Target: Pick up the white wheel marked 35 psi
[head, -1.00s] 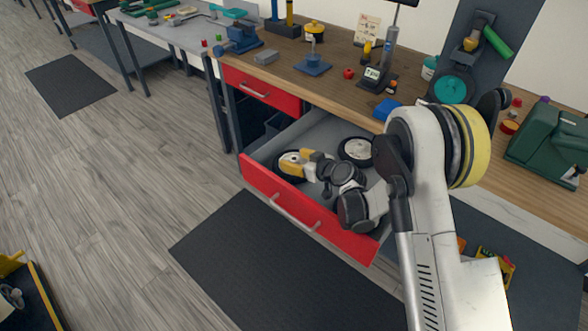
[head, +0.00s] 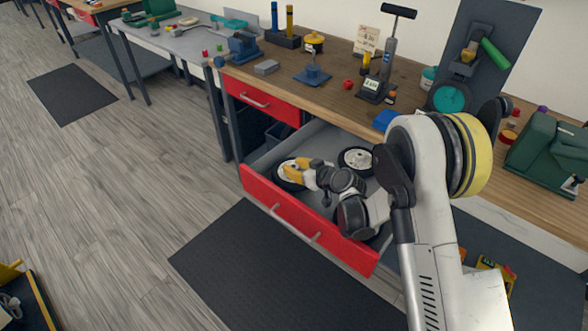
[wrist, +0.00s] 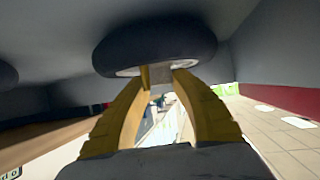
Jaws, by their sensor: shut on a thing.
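A wheel with a black tyre (head: 283,180) is at the left end of the open red-fronted drawer (head: 300,225). My gripper (head: 292,170), with yellow fingers, is shut on it. In the wrist view the tyre (wrist: 155,42) spans the top of the picture and my fingertips (wrist: 158,76) meet at its pale hub. I cannot tell whether the wheel touches the drawer floor. A second wheel with a white hub (head: 357,158) lies in the drawer to the right, apart from my gripper. No psi marking is legible on either wheel.
The drawer's walls and front panel surround my gripper. The wooden bench top (head: 335,92) above holds a floor pump (head: 384,65), a blue box (head: 386,119) and a green case (head: 548,160). A dark mat (head: 250,265) lies on the floor before the drawer.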

